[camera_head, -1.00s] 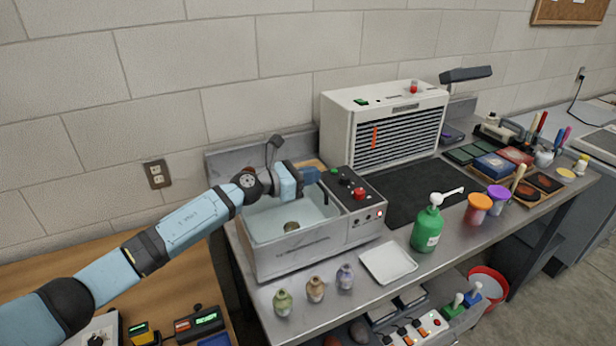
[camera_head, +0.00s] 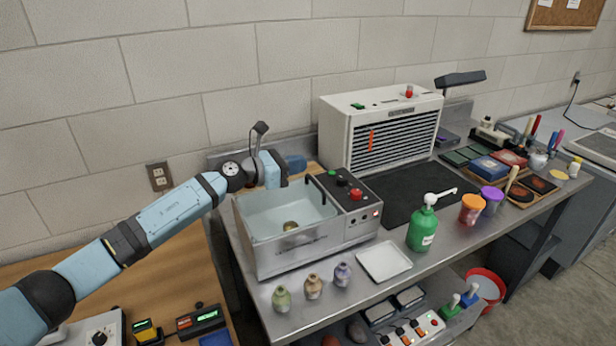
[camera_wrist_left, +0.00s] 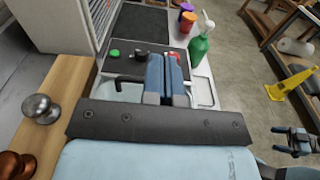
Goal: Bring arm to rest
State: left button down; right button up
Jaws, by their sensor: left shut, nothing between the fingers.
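My left arm comes in from the left in the head view, light blue with dark joints, reaching over the left end of the steel bench. My left gripper (camera_head: 297,163) is above the back edge of the open sink-like basin (camera_head: 262,262), partly hidden by its own wrist. In the left wrist view its two blue fingers (camera_wrist_left: 166,76) are together with nothing between them, in front of the control panel. A dark two-pronged gripper, apparently my right one (camera_wrist_left: 292,138), shows small at the lower right of the left wrist view; its jaw state is unclear.
Three small jars (camera_head: 313,287), a white tray (camera_head: 384,262) and a green pump bottle (camera_head: 422,230) stand at the front. A grey lamp-like head (camera_head: 460,78) overhangs the back right. The wall is close behind.

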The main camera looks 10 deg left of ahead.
pick_arm(q)
jog(key=s+a+r, duration=0.2)
jog(key=a+r, duration=0.2)
jog(key=r, duration=0.3)
jog(key=s+d+f+n+t, duration=0.2)
jog(key=s+d+n+t, duration=0.2)
jog(key=n, duration=0.3)
jog(key=s+a+f+n+y, duration=0.4)
jog(key=s+f+n+y, duration=0.5)
jog(key=n, duration=0.6)
jog(key=s+a+f+n+y, duration=0.5)
jog(key=s+f+n, duration=0.5)
jog(key=n, duration=0.5)
jog(key=s+f+n+g, duration=0.2)
jog(key=s+n+g, duration=0.15)
jog(key=s, duration=0.45)
jog(key=s+a+f+n+g, duration=0.15)
jog(key=s+g, duration=0.25)
jog(key=s, duration=0.4)
jog(key=s+f+n+g, duration=0.3)
jog(key=s, duration=0.5)
jog(key=w+d+f+m+t+h+p, duration=0.1)
jog(key=w+d+f+t+h+p, duration=0.2)
jog(key=w+d+f+t+p, duration=0.3)
jog(key=shift+w+d+f+t+p, duration=0.2)
jog(key=shift+d+f+t+p, duration=0.15)
jog(key=shift+t, duration=0.3)
